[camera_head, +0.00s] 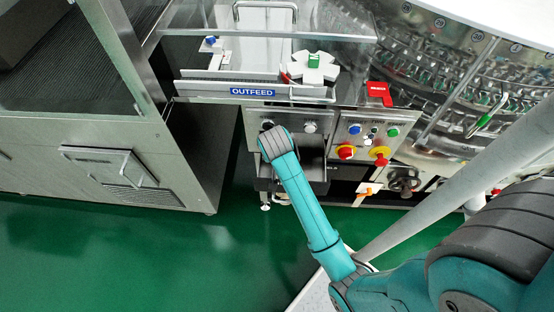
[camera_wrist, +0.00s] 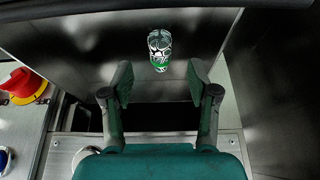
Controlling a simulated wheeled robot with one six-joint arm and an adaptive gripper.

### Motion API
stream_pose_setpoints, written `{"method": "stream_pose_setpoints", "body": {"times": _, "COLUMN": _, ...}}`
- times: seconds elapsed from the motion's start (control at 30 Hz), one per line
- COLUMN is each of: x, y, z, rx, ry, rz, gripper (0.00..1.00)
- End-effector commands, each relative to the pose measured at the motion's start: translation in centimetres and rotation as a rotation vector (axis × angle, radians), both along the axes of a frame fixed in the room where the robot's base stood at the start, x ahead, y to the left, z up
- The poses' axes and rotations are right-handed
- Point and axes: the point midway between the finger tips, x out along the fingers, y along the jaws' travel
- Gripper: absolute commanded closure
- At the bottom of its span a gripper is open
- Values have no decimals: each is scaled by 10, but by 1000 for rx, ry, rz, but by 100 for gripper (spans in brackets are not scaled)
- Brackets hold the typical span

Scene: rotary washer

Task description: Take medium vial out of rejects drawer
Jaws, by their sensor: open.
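In the wrist view, a small clear vial (camera_wrist: 159,48) with a green band at its near end is in the grey metal rejects drawer (camera_wrist: 85,38). My gripper (camera_wrist: 159,84) is open, its two fingers spread. The vial shows just beyond the fingertips, roughly centred between them, and nothing is held. I cannot tell how far apart they are in height. In the head view, the drawer (camera_head: 310,174) shows below the outfeed panel, partly behind my arm. The vial and my gripper are hidden there.
A control panel (camera_head: 366,137) with red, yellow, blue and green buttons is right of the drawer. The OUTFEED ledge (camera_head: 205,91) is above. A large steel cabinet (camera_head: 90,152) stands left, with open green floor below.

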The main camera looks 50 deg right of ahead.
Motion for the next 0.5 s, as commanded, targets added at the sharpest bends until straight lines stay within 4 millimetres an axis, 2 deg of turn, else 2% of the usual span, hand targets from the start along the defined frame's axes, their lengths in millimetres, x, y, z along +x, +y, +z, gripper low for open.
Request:
{"method": "stream_pose_setpoints", "body": {"times": 0.17, "x": 2, "y": -2, "z": -11, "rx": 1, "ry": 2, "rz": 0, "gripper": 40}}
{"method": "stream_pose_setpoints", "body": {"times": 0.33, "x": 6, "y": -7, "z": -35, "rx": 2, "ry": 3, "rz": 0, "gripper": 40}}
{"method": "stream_pose_setpoints", "body": {"times": 0.5, "x": 11, "y": -13, "z": -49, "rx": 1, "ry": -1, "rz": -1, "gripper": 40}}
